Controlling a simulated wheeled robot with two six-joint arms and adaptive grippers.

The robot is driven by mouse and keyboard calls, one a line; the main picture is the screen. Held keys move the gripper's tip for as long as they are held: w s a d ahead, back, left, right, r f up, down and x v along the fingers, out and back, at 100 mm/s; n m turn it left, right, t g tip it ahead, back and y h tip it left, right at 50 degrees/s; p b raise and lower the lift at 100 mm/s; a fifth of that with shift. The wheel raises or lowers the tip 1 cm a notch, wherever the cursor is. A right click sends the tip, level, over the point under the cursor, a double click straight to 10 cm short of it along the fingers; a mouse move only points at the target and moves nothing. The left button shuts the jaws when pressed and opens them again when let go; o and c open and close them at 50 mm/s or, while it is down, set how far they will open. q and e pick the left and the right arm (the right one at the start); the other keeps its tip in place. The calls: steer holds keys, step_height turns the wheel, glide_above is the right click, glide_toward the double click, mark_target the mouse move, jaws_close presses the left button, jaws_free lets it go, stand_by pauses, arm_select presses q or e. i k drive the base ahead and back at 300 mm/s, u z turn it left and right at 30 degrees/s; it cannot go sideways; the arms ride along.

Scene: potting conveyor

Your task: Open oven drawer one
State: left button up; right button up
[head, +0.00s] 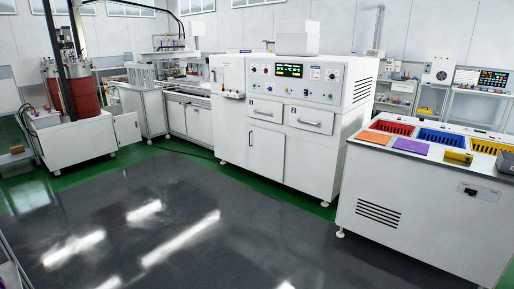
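A white oven cabinet (262,148) stands at the middle back, with a control panel and a lit display (289,70) on its upper front. Below the panel are two drawers side by side, a left drawer (266,118) and a right drawer (308,130), each with a horizontal handle. Both drawers look shut. Small blue labels sit at their upper left corners; their numbers are too small to read surely. Neither of my grippers is in view.
A white bench (405,215) with red, blue and yellow bins stands at the right, close to the cabinet's right side. A conveyor line (190,115) runs left of the cabinet, and red drums (80,97) stand further left. The dark floor (190,220) in front is clear.

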mark_target(261, 109)
steer(key=z, duration=0.05)
steer(key=i, duration=3.15)
steer(key=z, duration=0.4)
steer(key=i, duration=2.75)
steer(key=z, duration=0.3)
